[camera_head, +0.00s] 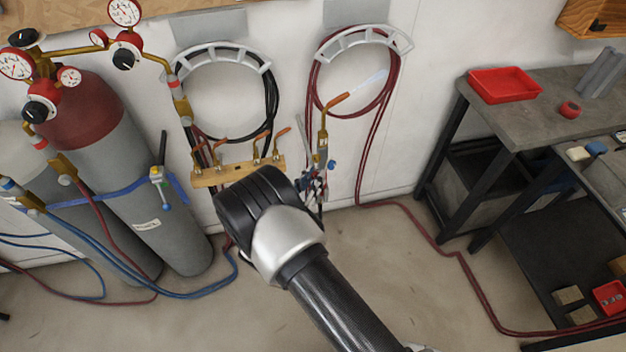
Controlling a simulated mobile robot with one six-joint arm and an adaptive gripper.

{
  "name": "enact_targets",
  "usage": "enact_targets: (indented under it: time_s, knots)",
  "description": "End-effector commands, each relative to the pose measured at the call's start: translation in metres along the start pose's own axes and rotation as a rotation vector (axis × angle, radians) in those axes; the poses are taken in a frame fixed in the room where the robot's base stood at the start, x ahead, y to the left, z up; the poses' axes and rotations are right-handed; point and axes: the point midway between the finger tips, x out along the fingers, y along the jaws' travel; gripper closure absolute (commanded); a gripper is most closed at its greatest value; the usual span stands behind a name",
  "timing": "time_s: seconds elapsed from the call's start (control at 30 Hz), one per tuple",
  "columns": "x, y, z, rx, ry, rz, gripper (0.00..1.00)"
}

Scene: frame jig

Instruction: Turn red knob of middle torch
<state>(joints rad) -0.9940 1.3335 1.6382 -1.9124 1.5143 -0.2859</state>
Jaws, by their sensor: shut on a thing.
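A brass torch (323,138) with an orange-copper tip (338,100) stands upright just right of the manifold, and a pale bluish-white streak like a flame extends from its tip. A blue knob (332,164) shows at its lower right side. My gripper (315,180) is at the torch's lower end, partly hidden behind my dark wrist. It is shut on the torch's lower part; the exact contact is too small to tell. A red knob cannot be clearly made out there. Several other torches with copper tips (283,131) stand on the brass-coloured bar (208,178) to the left.
Two gas cylinders (165,215) with gauges stand at left. A black hose coil (271,100) and a red one (313,80) hang on the wall. Hoses cross the floor. A grey workbench (530,115) with a red tray (503,84) is at right.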

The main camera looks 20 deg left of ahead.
Motion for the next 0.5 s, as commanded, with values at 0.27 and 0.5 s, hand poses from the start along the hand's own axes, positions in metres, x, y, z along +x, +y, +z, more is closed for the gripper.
enact_targets:
  time_s: [0.27,0.5]
  knots:
    - [0.0,0.0,0.0,0.001,0.0,0.0,0.69]
    - [-0.0001,0.0,-0.0001,0.001,0.0,0.0,0.58]
